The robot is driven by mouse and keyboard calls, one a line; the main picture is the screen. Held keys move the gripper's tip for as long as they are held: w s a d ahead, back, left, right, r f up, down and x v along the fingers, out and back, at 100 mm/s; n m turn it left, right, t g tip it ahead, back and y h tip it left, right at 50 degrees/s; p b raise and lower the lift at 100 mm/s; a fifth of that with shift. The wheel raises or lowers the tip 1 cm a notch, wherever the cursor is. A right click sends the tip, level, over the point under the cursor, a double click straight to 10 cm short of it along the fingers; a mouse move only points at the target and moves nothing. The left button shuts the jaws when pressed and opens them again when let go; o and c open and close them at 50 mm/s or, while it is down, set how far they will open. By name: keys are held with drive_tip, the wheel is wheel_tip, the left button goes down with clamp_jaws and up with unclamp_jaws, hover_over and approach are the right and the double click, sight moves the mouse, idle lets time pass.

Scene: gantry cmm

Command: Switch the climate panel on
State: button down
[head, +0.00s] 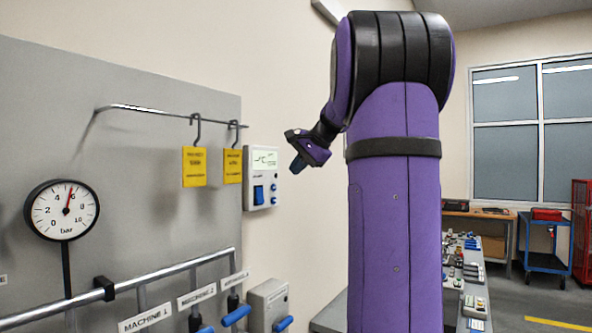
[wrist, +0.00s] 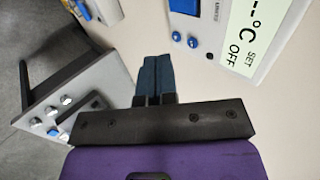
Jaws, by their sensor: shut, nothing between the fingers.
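The climate panel (head: 262,158) is a white wall box with a pale display, a blue rocker switch (head: 258,195) and small blue buttons. In the wrist view the panel (wrist: 262,62) fills the upper right; its display reads dashes, "°C", "OFF" and "SET". The rocker (wrist: 184,6) is cut off at the top edge there, with two round blue buttons (wrist: 193,42) below it. My gripper (head: 297,164) is to the right of the panel, apart from it. In the wrist view my gripper (wrist: 156,66) is shut and empty, its dark blue fingers together.
Yellow tags (head: 194,166) hang from a rail left of the panel. A pressure gauge (head: 62,210) and a pipe with blue-handled valves (head: 236,315) are lower left. A grey control box with knobs (wrist: 75,95) shows lower left in the wrist view. Bare wall surrounds the panel's right side.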

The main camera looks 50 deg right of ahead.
drive_tip(key=shift+s+a+f, duration=0.15)
drive_tip(key=shift+f, duration=0.55)
drive_tip(key=shift+f, duration=0.1)
approach(261, 203)
drive_tip(key=s+f+x, duration=0.1)
drive_tip(key=x, duration=0.5)
drive_tip(key=shift+w, duration=0.7)
drive_tip(key=shift+w, duration=0.2)
